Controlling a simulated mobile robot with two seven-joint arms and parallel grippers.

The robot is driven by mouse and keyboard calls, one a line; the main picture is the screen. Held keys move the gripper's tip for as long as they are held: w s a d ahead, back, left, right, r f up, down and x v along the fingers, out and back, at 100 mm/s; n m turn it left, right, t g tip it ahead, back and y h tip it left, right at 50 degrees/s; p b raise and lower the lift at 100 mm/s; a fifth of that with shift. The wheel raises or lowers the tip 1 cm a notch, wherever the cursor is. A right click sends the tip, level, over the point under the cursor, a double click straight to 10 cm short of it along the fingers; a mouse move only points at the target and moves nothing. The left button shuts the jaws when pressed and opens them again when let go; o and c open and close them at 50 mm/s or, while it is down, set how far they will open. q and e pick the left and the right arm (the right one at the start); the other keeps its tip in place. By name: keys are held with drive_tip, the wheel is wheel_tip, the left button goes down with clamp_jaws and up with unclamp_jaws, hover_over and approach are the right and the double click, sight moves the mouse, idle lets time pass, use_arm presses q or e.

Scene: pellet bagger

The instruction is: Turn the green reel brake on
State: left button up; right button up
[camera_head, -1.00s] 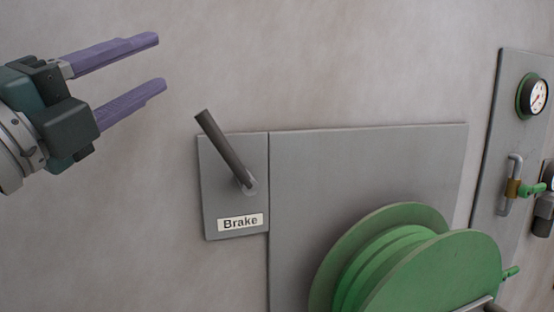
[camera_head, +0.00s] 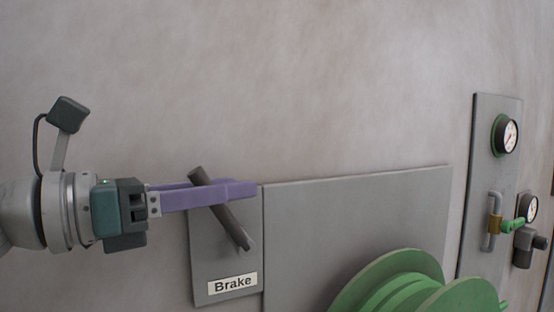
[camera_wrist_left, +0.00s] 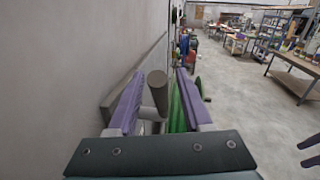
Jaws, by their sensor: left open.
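The reel brake lever, a dark grey rod (camera_head: 226,224), sits on a grey plate with a "Brake" label (camera_head: 233,284). It tilts, with its free end up and left of its pivot. My left gripper (camera_head: 252,188) has its purple fingers at the upper part of the lever. In the left wrist view the lever's round end (camera_wrist_left: 157,80) stands between the two open fingers (camera_wrist_left: 157,92), with a gap visible on the right side. Whether the left finger touches it I cannot tell. The green reel (camera_head: 400,285) is at the lower right. Dark finger-like shapes (camera_wrist_left: 311,150) at the right edge may be my right gripper.
A large grey panel (camera_head: 350,215) lies on the wall right of the brake plate. The wall above is bare. The left wrist view shows open floor (camera_wrist_left: 250,115) and workbenches.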

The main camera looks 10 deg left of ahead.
use_arm(q)
drive_tip(key=shift+x, duration=0.9)
drive_tip(key=shift+f, duration=0.1)
clamp_jaws()
idle(0.7)
